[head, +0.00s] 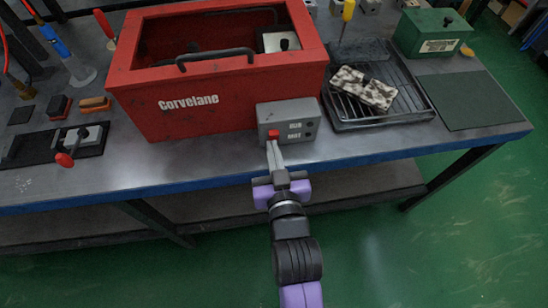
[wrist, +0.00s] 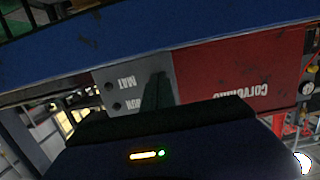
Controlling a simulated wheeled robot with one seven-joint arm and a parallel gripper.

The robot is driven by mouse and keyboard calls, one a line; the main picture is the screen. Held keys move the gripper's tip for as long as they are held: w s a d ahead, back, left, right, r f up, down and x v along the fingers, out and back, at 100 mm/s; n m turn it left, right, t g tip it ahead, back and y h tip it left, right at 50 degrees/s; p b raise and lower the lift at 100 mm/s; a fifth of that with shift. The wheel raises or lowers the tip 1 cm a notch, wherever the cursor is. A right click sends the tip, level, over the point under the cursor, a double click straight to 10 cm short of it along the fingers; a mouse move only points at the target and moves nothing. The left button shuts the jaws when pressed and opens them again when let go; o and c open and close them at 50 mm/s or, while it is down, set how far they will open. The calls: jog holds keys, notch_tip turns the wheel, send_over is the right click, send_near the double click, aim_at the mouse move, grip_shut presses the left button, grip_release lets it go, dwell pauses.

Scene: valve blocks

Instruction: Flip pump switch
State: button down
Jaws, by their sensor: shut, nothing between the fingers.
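The pump switch is a red switch (head: 273,134) on the front of a small grey control box (head: 290,112). The box stands against the right front of a red tank marked "Corvelane" (head: 200,105). My gripper (head: 273,146) is shut and empty, its fingertips right at the red switch; I cannot tell whether they touch it. In the wrist view the fingers (wrist: 157,92) lie in front of the grey box (wrist: 118,85), which appears upside down with its lettering and two dark holes. The switch is hidden there.
A wire tray (head: 390,118) with a speckled rag (head: 364,88) lies right of the box. A green box (head: 430,32) stands behind it, and a dark mat (head: 470,100) is at the right. A red-knobbed lever (head: 65,159) is at the left. The table's blue front edge (head: 200,194) is below.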

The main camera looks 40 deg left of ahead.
jog(key=shift+w+a+f+t+y+b, duration=0.15)
jog(key=shift+f+t+y+b, duration=0.2)
jog(key=shift+b, duration=1.05)
jog(key=shift+w+a+f+t+y+b, duration=0.15)
jog(key=shift+f+t+y+b, duration=0.15)
jog(key=shift+b, duration=1.1)
jog(key=shift+r+y+b, duration=0.25)
jog(key=shift+r+b, duration=0.05)
jog(key=shift+b, duration=0.5)
